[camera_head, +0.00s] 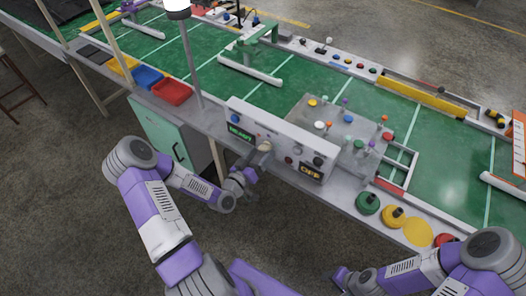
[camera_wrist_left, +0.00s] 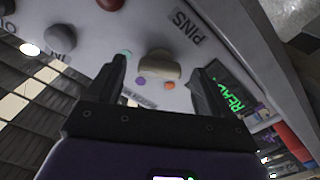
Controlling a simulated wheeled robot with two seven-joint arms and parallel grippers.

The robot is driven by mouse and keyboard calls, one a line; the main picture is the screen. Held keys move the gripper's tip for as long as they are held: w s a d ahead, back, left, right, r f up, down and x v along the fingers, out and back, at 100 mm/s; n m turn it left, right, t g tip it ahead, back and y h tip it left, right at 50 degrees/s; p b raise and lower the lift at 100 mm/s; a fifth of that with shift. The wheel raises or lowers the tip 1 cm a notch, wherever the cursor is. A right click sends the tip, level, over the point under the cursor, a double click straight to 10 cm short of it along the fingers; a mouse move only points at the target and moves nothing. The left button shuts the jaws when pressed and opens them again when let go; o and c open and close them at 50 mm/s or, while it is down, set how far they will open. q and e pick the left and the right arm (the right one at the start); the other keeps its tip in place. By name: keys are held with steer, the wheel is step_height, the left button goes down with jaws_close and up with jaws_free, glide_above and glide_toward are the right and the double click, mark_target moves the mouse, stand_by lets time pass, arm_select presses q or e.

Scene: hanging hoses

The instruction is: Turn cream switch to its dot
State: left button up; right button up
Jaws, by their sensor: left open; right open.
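The cream switch (camera_wrist_left: 158,66) is a knob on the pale front panel (camera_head: 236,106); it also shows in the head view (camera_head: 265,146). In the left wrist view a teal dot (camera_wrist_left: 126,53), a purple dot (camera_wrist_left: 141,85) and an orange dot (camera_wrist_left: 169,86) lie around it. My left gripper (camera_wrist_left: 160,80) is open, with one finger on each side of the switch and gaps to both; it is at the panel in the head view (camera_head: 252,172). My right gripper (camera_head: 342,278) is open and away from the panel at the bottom.
A green-lit display (camera_wrist_left: 236,88) sits beside the switch, and a grey round knob (camera_wrist_left: 60,38) is further left in the wrist view. Green, yellow and red round buttons (camera_head: 394,216) stand on the bench edge at right.

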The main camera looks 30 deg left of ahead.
arm_select(q)
steer(key=s, duration=0.5)
steer(key=shift+s+a, duration=0.2)
steer(key=shift+s, duration=0.05)
steer(key=s+d+f+m+g+h, duration=0.25)
steer(key=d+f+g, duration=0.65)
steer(key=d+f, duration=0.45)
steer(key=s+d+f+g, duration=0.2)
steer(key=s+d+g, duration=0.1)
steer(key=s, duration=0.3)
steer(key=s+d+f+g, duration=0.2)
steer(key=s+d+g, duration=0.2)
steer(key=s+g, duration=0.1)
steer(key=shift+s+f+g, duration=0.3)
steer(key=shift+s+f, duration=0.05)
steer(key=shift+s, duration=0.45)
